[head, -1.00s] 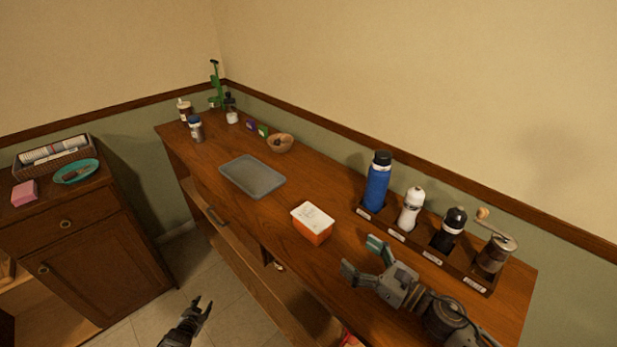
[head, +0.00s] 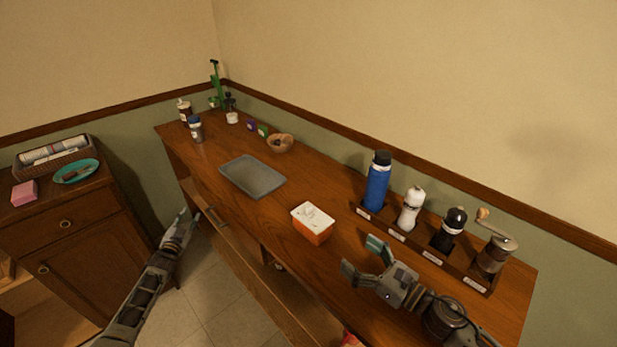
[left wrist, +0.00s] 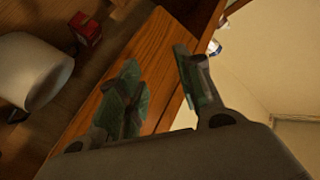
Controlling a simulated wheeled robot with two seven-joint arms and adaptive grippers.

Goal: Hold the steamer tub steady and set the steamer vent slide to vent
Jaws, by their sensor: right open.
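The steamer tub (head: 311,232) is an orange box with a white lid (head: 312,213), upright on the wooden counter. Small markings or a part show on the lid, but the vent slide and its setting are too small to tell. My right gripper (head: 362,257) is open and empty, just to the right of the tub, its fingers pointing toward it and apart from it. My left gripper (head: 182,229) is off the counter's front edge, left of the tub and well apart from it. In the left wrist view its fingers (left wrist: 160,88) are spread with nothing between them.
A grey tray (head: 252,177) lies left of the tub. A rack (head: 425,249) holds a blue bottle (head: 377,187), a white shaker, a black one and a grinder behind my right gripper. A bowl (head: 280,143) stands at the back. Counter around the tub's left is clear.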

